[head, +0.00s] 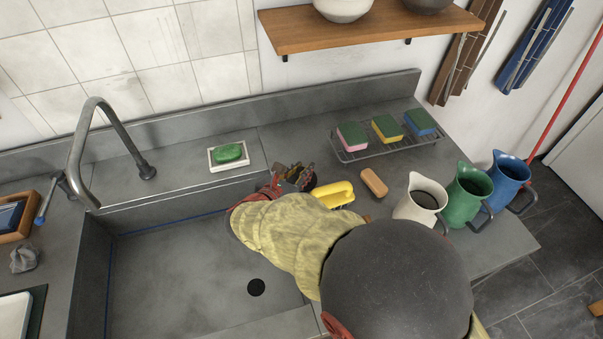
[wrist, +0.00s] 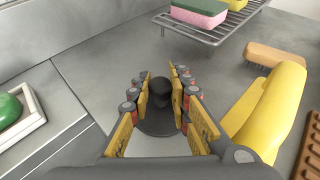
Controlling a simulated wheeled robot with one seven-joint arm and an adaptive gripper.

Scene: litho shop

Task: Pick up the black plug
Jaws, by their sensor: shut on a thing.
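The black plug (wrist: 160,120) shows in the wrist view as a dark disc with an upright knob in its middle. My gripper (wrist: 164,92) is shut on the knob, with a finger on each side of it. In the head view my gripper (head: 296,178) is over the counter just behind the sink's back right corner. My arm hides part of that area, and I cannot clearly make out the plug there. I cannot tell whether the disc touches the counter.
A yellow-handled thing (head: 335,194) and a wooden brush (head: 374,183) lie just right of my gripper. A wire rack (head: 385,148) holds sponges behind. White, green and blue jugs stand right. Green soap in a white dish (head: 213,165) is left. The sink (head: 180,280) has a dark drain (head: 256,287).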

